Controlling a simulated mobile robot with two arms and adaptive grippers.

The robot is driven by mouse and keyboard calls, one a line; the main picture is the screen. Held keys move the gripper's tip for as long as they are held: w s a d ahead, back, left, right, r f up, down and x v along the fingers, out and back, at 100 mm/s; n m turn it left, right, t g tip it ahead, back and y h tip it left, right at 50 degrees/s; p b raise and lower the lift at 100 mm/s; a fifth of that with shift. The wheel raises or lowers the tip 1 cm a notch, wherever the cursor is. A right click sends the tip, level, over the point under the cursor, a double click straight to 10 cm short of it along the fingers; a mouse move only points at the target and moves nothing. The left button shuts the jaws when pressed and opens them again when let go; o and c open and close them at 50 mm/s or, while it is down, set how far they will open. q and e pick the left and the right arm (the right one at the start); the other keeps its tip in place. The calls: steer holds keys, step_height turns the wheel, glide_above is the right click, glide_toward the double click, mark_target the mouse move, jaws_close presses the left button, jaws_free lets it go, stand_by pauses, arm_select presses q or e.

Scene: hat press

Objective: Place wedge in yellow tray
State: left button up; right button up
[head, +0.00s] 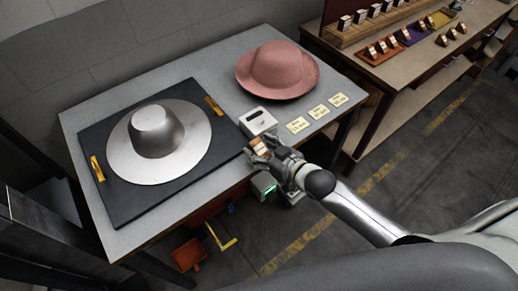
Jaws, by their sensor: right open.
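A small brown wedge with a pale face (262,146) is at the fingers of my right gripper (257,150), by the grey table's front edge. The gripper is open. The fingers partly hide the wedge, and I cannot tell whether they touch it. The yellow tray (453,14) lies on the wooden bench at the far upper right, well away from the gripper. My left gripper is out of view.
The grey table (215,62) holds a silver hat form (157,130) on a dark plate, a pink hat (277,70), a white slotted box (258,121) and yellow cards (318,111). An orange bin (188,254) stands below.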

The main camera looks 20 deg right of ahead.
steer(key=c, duration=1.2)
steer(key=shift+r, duration=0.2)
steer(key=shift+r, duration=0.55)
steer(key=shift+s+d+r+p, duration=0.1)
steer(key=shift+s+r+p, duration=0.05)
steer(key=shift+s+r, duration=2)
steer(key=shift+s+d+r+p, duration=0.1)
steer(key=shift+s+r, duration=1.6)
steer(key=shift+s, duration=0.8)
steer(key=shift+s+r+p, duration=0.15)
steer(key=shift+s+r, duration=1.8)
steer(key=shift+s, duration=0.4)
steer(key=shift+w, duration=0.1)
